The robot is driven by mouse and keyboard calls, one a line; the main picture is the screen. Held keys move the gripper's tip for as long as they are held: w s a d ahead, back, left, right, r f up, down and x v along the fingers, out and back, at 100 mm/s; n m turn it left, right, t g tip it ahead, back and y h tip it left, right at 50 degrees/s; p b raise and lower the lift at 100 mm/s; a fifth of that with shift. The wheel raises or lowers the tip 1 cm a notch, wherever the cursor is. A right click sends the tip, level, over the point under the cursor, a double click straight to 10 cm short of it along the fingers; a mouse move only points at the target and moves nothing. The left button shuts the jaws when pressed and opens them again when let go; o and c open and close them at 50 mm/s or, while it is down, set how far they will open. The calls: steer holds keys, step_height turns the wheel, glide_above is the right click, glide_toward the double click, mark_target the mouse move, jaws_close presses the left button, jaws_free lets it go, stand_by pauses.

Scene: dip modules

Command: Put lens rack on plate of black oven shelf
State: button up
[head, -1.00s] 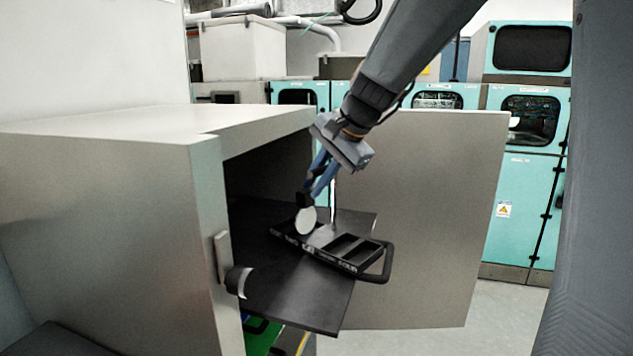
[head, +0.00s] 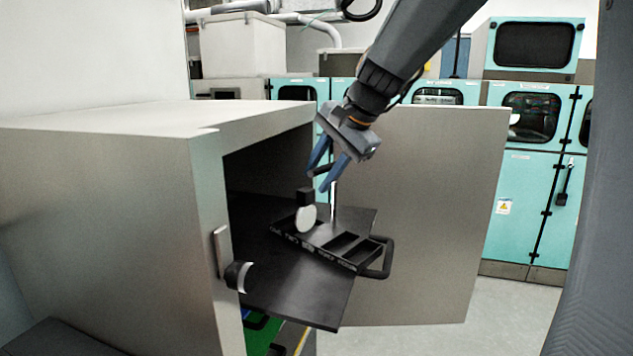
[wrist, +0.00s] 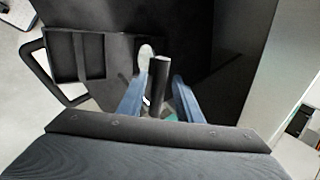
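The black lens rack (head: 345,250) lies flat on the black oven shelf plate (head: 300,292), which juts out of the open oven. The rack has open compartments, a loop handle at its right end and a black upright post with a white disc (head: 306,219) at its left part. In the wrist view the rack (wrist: 75,57) is at the upper left. My gripper (head: 322,178) is open above the rack's post, its blue fingers apart. The wrist view shows the post's top between or just beyond the fingers (wrist: 160,100); nothing is gripped.
The grey oven (head: 110,200) stands at the left with its door (head: 430,220) swung open behind the shelf. A latch (head: 238,275) sticks out at the oven's front edge. Teal cabinets (head: 525,210) stand at the back right. Floor is clear at the lower right.

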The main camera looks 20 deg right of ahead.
steer(key=b+v, duration=0.2)
steer(key=v, duration=0.7)
steer(key=shift+s+r, duration=0.2)
steer(key=shift+r, duration=0.15)
steer(key=shift+d, duration=0.1)
